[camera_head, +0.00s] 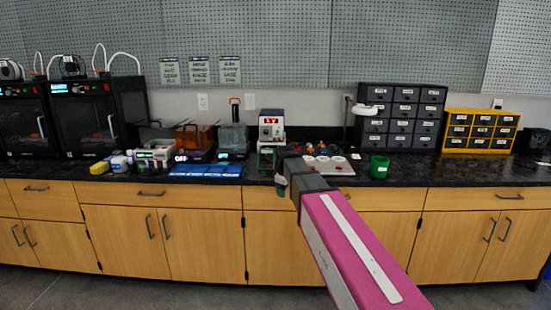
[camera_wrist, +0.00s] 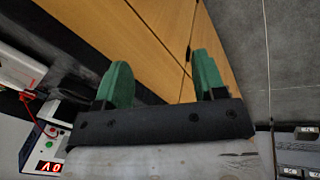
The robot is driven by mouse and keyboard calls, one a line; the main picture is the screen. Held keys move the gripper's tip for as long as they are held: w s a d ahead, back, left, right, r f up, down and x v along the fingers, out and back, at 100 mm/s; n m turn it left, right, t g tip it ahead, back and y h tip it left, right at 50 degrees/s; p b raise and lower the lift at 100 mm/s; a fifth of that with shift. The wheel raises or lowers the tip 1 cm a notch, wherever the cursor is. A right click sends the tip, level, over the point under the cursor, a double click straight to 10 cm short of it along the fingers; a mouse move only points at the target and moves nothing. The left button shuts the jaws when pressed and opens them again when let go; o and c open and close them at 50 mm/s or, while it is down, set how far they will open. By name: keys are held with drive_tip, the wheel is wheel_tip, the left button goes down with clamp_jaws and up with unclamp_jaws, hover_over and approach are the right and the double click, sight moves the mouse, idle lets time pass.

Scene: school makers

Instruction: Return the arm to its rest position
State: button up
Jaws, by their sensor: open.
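My arm, pink with a grey wrist, reaches from the bottom right of the head view toward the counter front. My gripper (camera_head: 281,181) is at its far end, in front of the counter edge and mostly hidden by the wrist. In the wrist view my gripper (camera_wrist: 158,82) shows two green fingers held wide apart with nothing between them. Behind the fingers are wooden cabinet doors (camera_wrist: 165,25), and the grey floor (camera_wrist: 285,60) is to the right.
The black counter (camera_head: 430,170) holds a power supply (camera_head: 271,127) with a red display, a white board (camera_head: 328,165), a green cup (camera_head: 379,166), a blue mat (camera_head: 205,170), 3D printers (camera_head: 95,115), black drawers (camera_head: 400,115) and yellow drawers (camera_head: 480,131). Floor in front of the cabinets looks clear.

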drive_tip(key=s+d+f+m+g, duration=0.1)
drive_tip(key=s+d+f+m, duration=0.5)
drive_tip(key=s+f, duration=0.5)
drive_tip(key=s+d+f+m+g, duration=0.2)
drive_tip(key=s+d+f+m, duration=0.4)
drive_tip(key=s+d+f, duration=0.3)
drive_tip(key=s+f, duration=0.2)
drive_tip(key=s, duration=0.1)
drive_tip(key=shift+s+f, duration=0.25)
drive_tip(key=shift+f, duration=0.15)
